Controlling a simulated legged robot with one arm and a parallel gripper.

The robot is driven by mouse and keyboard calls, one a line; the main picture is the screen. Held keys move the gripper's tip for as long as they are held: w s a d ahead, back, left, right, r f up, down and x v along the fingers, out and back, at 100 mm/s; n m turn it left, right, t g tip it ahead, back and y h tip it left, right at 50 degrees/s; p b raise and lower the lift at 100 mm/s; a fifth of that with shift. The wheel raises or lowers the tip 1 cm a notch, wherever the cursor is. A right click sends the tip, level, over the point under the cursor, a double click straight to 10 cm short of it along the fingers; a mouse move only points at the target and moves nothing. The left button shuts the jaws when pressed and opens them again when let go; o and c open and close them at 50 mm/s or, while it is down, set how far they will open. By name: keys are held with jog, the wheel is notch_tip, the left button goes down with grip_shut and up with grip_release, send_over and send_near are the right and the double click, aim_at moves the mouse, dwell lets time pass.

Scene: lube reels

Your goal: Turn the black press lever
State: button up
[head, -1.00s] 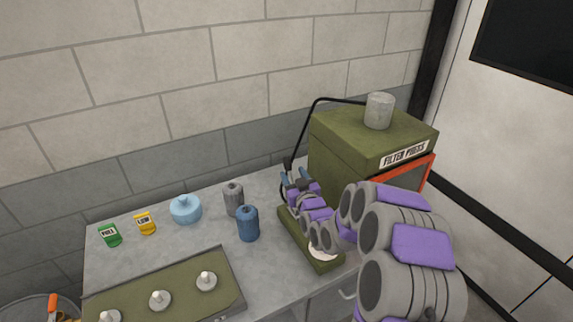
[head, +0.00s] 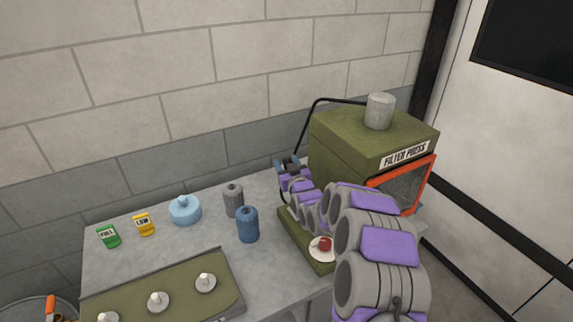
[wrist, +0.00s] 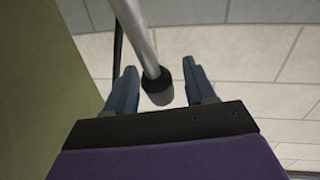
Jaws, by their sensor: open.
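The black press lever (head: 318,101) is a bent bar running from the top of the green filter press (head: 345,140) down its left side. My gripper (head: 290,164) is beside the press's left face, by the lever's lower end. In the wrist view my gripper (wrist: 160,78) is open, with one finger on each side of the rod. I see gaps on both sides; contact is not visible. In the head view my gripper hides the lever's tip.
A grey cylinder (head: 380,110) stands on the press. A blue bottle (head: 247,225), a grey bottle (head: 233,200) and a light blue jar (head: 185,210) stand on the bench left of my arm. A red piece on a white disc (head: 322,246) is below my arm. The wall is behind.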

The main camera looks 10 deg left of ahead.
jog(key=shift+c, duration=0.3)
grip_shut()
dwell(0.3)
jog(key=shift+s+d+r+t+y+b, duration=0.15)
jog(key=shift+s+d+t, duration=0.2)
jog(key=shift+s+t, duration=0.1)
jog(key=shift+s+d+r+t+y+b, duration=0.1)
jog(key=shift+s+d+t+y+b, duration=0.05)
jog(key=shift+s+d+t, duration=0.25)
jog(key=s+d+m+t+y+b, duration=0.1)
jog(key=s+d+t, duration=0.2)
jog(key=s+t, duration=0.1)
jog(key=shift+s+d+r+m, duration=0.3)
jog(key=shift+s+r, duration=0.15)
jog(key=shift+s, duration=0.45)
